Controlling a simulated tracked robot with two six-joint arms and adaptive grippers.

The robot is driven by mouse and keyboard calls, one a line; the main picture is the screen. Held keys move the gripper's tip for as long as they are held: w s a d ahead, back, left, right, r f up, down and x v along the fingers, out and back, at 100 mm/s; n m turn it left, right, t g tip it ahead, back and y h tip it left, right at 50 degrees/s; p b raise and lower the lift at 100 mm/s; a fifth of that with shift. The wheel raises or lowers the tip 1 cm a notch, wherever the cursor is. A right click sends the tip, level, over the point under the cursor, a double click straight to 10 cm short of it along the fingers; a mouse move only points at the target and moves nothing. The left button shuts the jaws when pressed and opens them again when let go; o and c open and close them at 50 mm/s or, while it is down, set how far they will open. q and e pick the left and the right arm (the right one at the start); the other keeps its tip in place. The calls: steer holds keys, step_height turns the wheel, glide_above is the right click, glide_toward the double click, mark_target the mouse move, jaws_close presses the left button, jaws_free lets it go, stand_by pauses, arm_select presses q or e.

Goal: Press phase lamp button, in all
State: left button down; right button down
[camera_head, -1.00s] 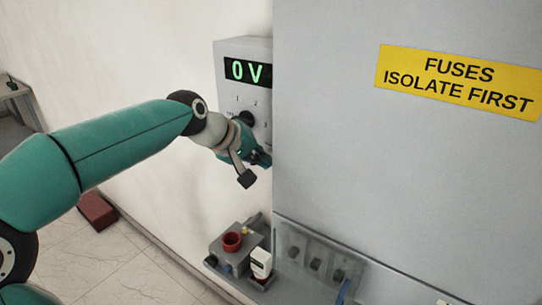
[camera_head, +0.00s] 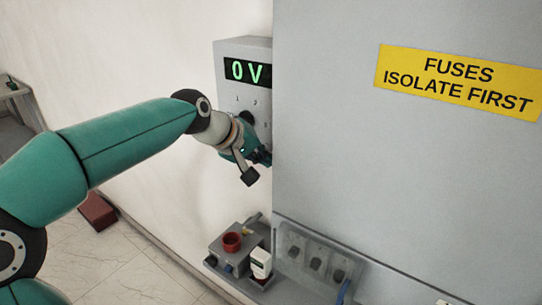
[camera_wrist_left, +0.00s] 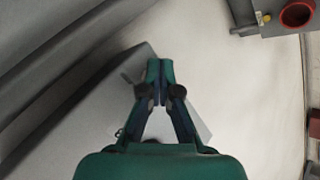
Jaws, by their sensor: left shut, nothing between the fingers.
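A grey meter box (camera_head: 228,52) with a green "0 V" display (camera_head: 248,71) and a black dial (camera_head: 247,117) ringed by numbers is mounted on the white wall. Its right side is cut off by the large grey cabinet. My left gripper (camera_head: 262,156) is in front of the box's lower part, below the dial. In the left wrist view its fingers (camera_wrist_left: 160,66) are shut with nothing between them, over a grey box shape (camera_wrist_left: 105,112). I cannot make out a phase lamp button; the gripper hides part of the box's lower face. My right gripper is not in view.
The grey cabinet (camera_head: 400,180) with a yellow "FUSES ISOLATE FIRST" sign (camera_head: 455,80) fills the right. A red block (camera_head: 97,210) lies on the floor.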

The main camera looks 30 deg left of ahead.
arm_select(q)
steer(key=shift+s, duration=0.1)
steer(key=shift+s+a+b, duration=0.1)
steer(key=shift+s+b, duration=0.3)
steer(key=shift+s, duration=0.35)
steer(key=shift+s+a+b, duration=0.2)
steer(key=shift+s+b, duration=0.9)
steer(key=shift+s, duration=1.4)
